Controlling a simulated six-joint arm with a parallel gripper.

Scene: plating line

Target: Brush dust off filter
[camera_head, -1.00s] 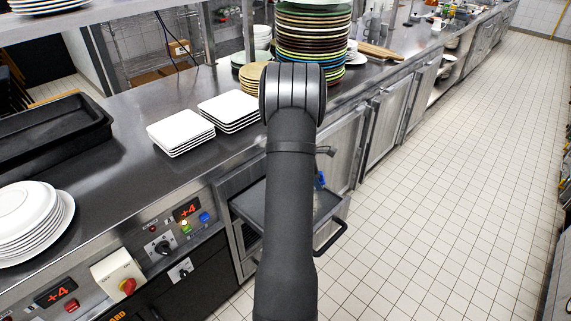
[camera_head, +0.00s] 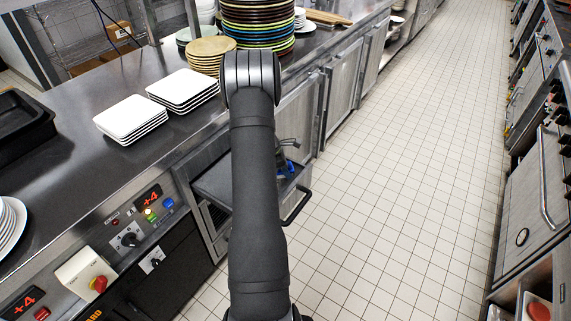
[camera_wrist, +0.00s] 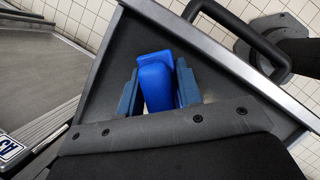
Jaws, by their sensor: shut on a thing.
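My gripper (camera_wrist: 158,92) is shut on a smooth blue object (camera_wrist: 154,74), which sits between its two blue-grey fingers in the wrist view. The object looks like a handle; I see no bristles, so I cannot tell whether it is a brush. A bit of blue (camera_head: 291,168) shows beside my arm in the head view. The gripper is over a dark grey pulled-out drawer or panel (camera_head: 215,187) with a metal rim and black handle, also in the wrist view (camera_wrist: 118,48). I cannot make out the filter for certain.
The steel counter (camera_head: 75,100) carries stacks of white square plates (camera_head: 130,118) and a tall stack of coloured plates (camera_head: 258,22). A control panel (camera_head: 128,238) fronts the counter at lower left. The tiled floor (camera_head: 400,150) is clear; ovens (camera_head: 535,200) stand at right.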

